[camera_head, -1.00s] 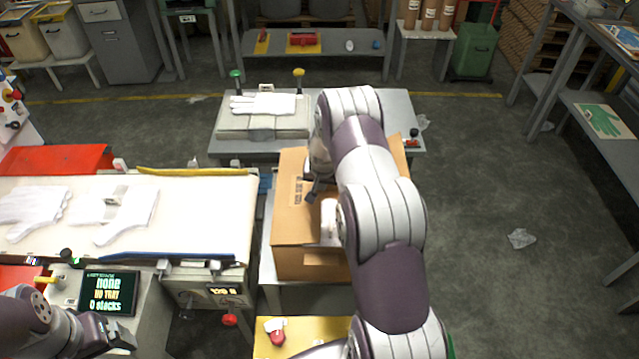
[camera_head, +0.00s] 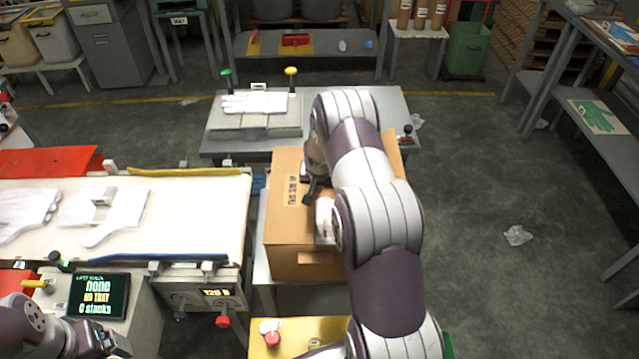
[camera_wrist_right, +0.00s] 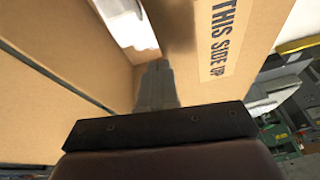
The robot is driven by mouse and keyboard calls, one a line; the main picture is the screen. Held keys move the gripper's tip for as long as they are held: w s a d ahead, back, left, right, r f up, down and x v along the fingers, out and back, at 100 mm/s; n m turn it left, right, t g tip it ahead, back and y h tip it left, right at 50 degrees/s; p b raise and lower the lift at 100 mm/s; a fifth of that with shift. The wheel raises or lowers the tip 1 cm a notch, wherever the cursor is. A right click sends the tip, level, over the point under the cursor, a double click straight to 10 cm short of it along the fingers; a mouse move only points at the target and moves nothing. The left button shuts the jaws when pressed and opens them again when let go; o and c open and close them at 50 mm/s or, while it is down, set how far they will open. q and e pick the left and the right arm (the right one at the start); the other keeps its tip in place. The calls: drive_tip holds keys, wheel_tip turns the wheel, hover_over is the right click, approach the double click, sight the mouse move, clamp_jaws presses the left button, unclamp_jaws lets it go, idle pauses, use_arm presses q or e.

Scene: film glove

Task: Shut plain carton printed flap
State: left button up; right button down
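The plain carton (camera_head: 300,262) stands on a grey stand in the middle of the head view. Its left flap, the printed flap (camera_head: 283,215) reading "THIS SIDE UP", slants beside the opening, which shows something white inside. The flap's print also shows in the right wrist view (camera_wrist_right: 222,35). My right gripper (camera_head: 310,190) is at the flap's inner edge, its fingers together with nothing seen between them; touch is unclear. My right arm hides much of the carton's right side; a bit of another flap (camera_head: 393,150) shows behind it. My left gripper (camera_head: 118,344) is at the lower left, its fingers unclear.
A conveyor (camera_head: 190,225) with white gloves lies left of the carton. A grey table (camera_head: 370,115) with a glove on a pad stands behind. A yellow surface (camera_head: 310,328) with a red-knobbed item is in front. The floor at right is open apart from crumpled scrap (camera_head: 517,235).

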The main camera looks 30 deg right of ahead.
drive_tip(key=s+d+r, duration=0.3)
drive_tip(key=s+r, duration=0.3)
drive_tip(key=r, duration=0.5)
drive_tip(key=shift+r, duration=0.25)
